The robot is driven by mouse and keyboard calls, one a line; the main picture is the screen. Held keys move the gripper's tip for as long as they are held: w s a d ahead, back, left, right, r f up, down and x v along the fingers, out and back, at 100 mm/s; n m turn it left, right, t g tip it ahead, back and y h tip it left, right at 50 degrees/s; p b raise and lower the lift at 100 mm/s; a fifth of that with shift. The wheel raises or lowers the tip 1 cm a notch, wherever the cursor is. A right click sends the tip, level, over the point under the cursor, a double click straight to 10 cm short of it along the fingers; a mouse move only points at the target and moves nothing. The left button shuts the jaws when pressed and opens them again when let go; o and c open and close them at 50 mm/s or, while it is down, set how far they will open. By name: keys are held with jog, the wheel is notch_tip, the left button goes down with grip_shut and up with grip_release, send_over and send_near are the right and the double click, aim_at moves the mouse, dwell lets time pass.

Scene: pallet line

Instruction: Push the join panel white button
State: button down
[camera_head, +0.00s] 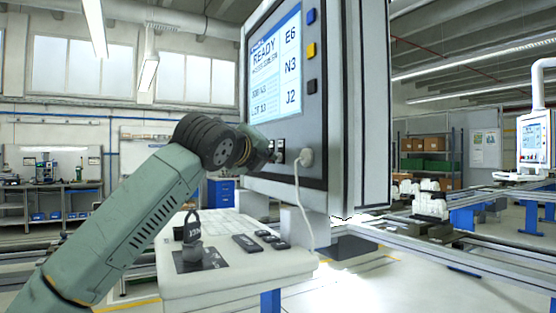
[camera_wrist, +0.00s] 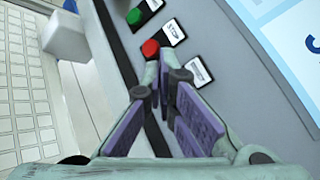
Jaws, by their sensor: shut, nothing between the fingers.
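The control panel (camera_head: 318,125) stands upright in the head view, with a lit screen (camera_head: 275,65) reading READY. In the wrist view its lower strip carries a green button (camera_wrist: 134,16) and a red button (camera_wrist: 150,48), each beside a small label. A third label (camera_wrist: 198,72) is partly covered by my fingers. I see no white button; the spot beside that label is hidden behind my fingers. My gripper (camera_wrist: 160,67) is shut and empty, its tips just below the red button in the picture. Whether they touch the panel I cannot tell. In the head view my gripper (camera_head: 268,152) is at the panel's lower edge.
A white plug (camera_head: 306,157) with a hanging cable sits right of my gripper. Blue, yellow and black side buttons (camera_head: 311,51) line the screen.

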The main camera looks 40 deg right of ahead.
jog(key=shift+w+a, duration=0.2)
jog(key=shift+a, duration=0.3)
jog(key=a, duration=0.1)
jog(key=w+a, duration=0.1)
jog(key=a, duration=0.1)
jog(key=a+b, duration=0.1)
jog(key=shift+w+a, duration=0.25)
jog(key=shift+a, duration=0.15)
dwell(0.7)
